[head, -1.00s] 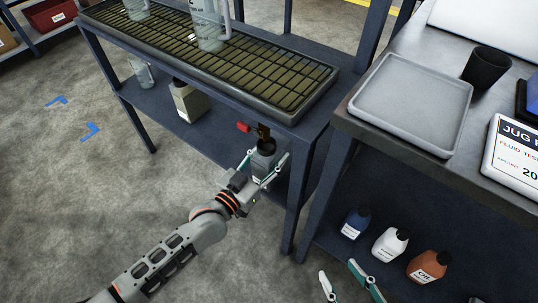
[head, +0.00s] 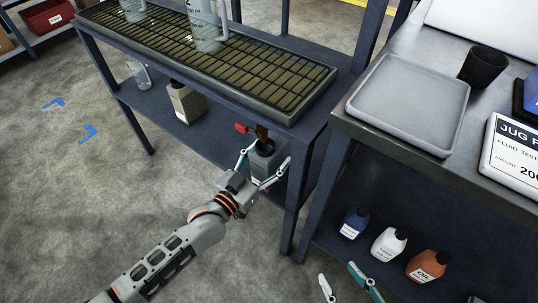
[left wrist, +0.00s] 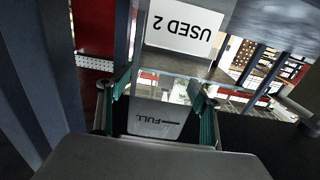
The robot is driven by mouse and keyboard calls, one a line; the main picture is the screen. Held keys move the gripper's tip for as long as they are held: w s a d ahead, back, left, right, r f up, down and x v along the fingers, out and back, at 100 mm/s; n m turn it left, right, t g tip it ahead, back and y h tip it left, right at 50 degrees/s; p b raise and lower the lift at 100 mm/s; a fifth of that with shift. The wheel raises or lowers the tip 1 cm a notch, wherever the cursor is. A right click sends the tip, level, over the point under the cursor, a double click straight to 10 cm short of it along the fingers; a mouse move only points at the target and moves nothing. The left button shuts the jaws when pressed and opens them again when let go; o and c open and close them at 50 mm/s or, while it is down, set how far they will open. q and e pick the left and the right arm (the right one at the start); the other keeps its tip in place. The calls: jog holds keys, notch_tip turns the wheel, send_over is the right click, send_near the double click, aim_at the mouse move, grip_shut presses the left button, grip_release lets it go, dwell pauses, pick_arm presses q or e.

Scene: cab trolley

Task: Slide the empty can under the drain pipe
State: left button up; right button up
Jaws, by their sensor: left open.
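In the head view a grey can (head: 264,161) with a dark top stands on the lower shelf. It is just below the drain pipe (head: 261,131), which has a red handle (head: 241,127). My left gripper (head: 270,153) is open, with one finger on each side of this can; I cannot tell whether they touch it. In the left wrist view, a surface marked FULL (left wrist: 157,121) shows upside down between the fingers (left wrist: 160,95). A second, beige-grey can (head: 187,103) stands farther left on the shelf. My right gripper (head: 338,272) is open and empty at the bottom edge.
Above the shelf is a grated drip tray (head: 215,50) with clear jugs (head: 205,28) on it. A table leg (head: 297,190) stands close right of the left gripper. Several bottles (head: 389,244) stand on the right table's lower shelf. A USED 2 label (left wrist: 185,28) shows in the left wrist view.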

pick_arm(q)
jog(key=shift+s+a, duration=0.1)
jog(key=v, duration=1.1)
jog(key=shift+s+a, duration=0.2)
jog(key=shift+s, duration=0.1)
jog(key=shift+s, duration=0.1)
